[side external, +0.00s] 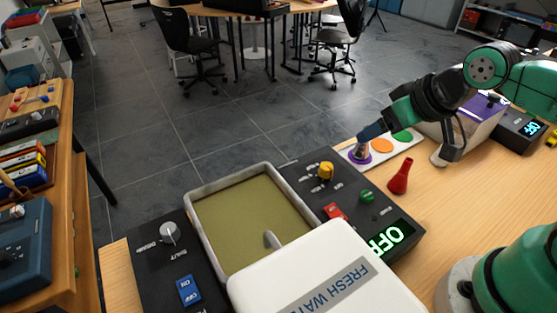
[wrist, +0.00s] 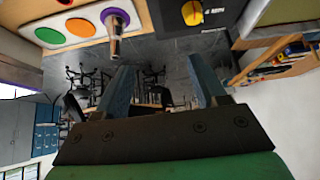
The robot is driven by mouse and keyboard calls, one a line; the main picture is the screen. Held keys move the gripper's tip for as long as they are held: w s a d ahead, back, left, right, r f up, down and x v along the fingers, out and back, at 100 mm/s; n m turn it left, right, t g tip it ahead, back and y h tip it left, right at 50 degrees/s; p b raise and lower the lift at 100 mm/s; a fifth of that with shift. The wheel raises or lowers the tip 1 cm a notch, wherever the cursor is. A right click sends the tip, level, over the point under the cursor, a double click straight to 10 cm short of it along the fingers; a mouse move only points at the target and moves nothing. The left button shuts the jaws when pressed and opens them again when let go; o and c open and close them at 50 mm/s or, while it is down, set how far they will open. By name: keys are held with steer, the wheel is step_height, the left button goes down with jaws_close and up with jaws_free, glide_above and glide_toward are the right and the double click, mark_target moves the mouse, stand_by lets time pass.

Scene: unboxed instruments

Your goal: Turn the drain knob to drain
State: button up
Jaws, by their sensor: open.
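The drain knob (side external: 169,233) is a round, pale grey knob on the black panel at the left of the bath in the side external view. Lettering that looks like DRAIN and SHUT lies on either side of it. Its exact pointer direction is too small to tell. My gripper (side external: 373,131) is far off to the upper right of that knob, beside the strip of coloured circles. In the wrist view my gripper (wrist: 163,78) has its two blue fingers wide apart with nothing between them. The drain knob does not show in the wrist view.
An open bath (side external: 193,197) of murky liquid and a white FRESH WATER lid (side external: 300,250) lie between. A metallic piece (side external: 361,153) stands on the purple circle near my fingers. A yellow knob (side external: 326,170) and red funnel-like piece (side external: 400,177) stand nearby.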

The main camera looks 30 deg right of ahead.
steer(key=w+a+r+n+g+y, duration=0.1)
steer(key=w+a+r+n+g, duration=0.1)
steer(key=w+a+r+n, duration=0.3)
steer(key=n+g+h, duration=0.1)
steer(key=n+g, duration=0.4)
steer(key=n, duration=0.8)
glide_above(168, 228)
step_height(168, 228, down, 8)
steer(key=shift+f, duration=0.1)
steer(key=shift+a+f, duration=0.1)
steer(key=shift+f, duration=2.75)
jaws_close()
